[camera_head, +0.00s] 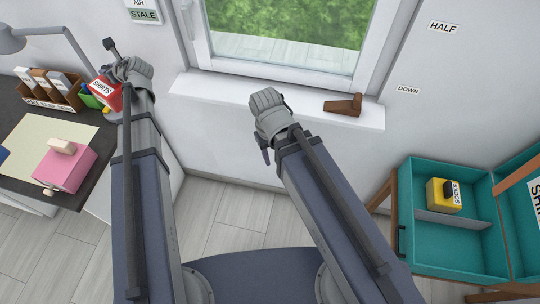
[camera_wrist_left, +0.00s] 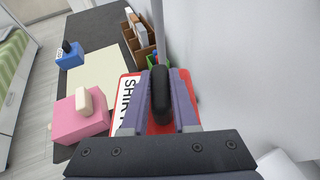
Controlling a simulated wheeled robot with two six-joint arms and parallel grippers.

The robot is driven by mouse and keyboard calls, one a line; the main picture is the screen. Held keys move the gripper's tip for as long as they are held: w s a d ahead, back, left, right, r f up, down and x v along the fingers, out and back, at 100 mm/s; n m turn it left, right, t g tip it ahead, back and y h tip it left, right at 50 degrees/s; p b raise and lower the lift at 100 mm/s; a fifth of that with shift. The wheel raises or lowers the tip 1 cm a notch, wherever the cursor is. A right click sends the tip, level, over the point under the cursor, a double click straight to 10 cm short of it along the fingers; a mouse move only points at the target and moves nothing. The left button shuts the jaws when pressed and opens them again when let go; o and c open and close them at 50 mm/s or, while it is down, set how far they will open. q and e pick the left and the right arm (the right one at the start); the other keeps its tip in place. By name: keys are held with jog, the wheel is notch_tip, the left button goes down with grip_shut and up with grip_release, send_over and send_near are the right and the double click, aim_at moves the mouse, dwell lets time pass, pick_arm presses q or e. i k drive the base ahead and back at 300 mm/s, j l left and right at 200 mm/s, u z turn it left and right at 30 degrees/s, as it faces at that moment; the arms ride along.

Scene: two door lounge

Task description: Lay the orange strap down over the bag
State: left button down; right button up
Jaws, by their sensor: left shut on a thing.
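A teal open case (camera_head: 420,262), apparently the bag, stands at the lower right, with a yellow SOCKS block (camera_head: 440,195) in one compartment. An orange-brown strip (camera_head: 516,172) slants at its right edge; I cannot tell whether it is the strap. My left gripper (camera_head: 122,72) is at the upper left, far from the case. In the left wrist view its fingers (camera_wrist_left: 160,112) are shut on the black handle of a red SHIRTS block (camera_wrist_left: 129,90). My right gripper (camera_head: 270,125) is before the window sill; its fingertips are mostly hidden.
A dark desk (camera_head: 22,122) at the left holds a pink block (camera_head: 66,168), a cream mat (camera_head: 25,140), a brown organiser (camera_head: 65,97) and a grey lamp (camera_head: 12,42). A brown wedge (camera_head: 343,105) lies on the window sill (camera_head: 220,92). Some floor shows clear.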

aim_at(443, 248)
jog(key=k+j+z, duration=0.25)
jog(key=k+z, duration=0.15)
jog(key=k+j+z, duration=0.15)
jog(key=k+z, duration=0.4)
jog(key=z, duration=0.15)
jog(key=k+l+z, duration=0.1)
jog(key=z, duration=0.55)
jog(key=i+z, duration=0.15)
jog(key=z, duration=0.5)
jog(key=j+z, duration=0.4)
jog(key=j, duration=0.15)
jog(key=j+z, duration=0.45)
jog(key=k+j+z, duration=0.1)
jog(key=j+z, duration=0.3)
jog(key=j, duration=0.2)
jog(key=k+j+z, duration=0.15)
jog(key=j+z, duration=0.25)
jog(key=j, duration=0.15)
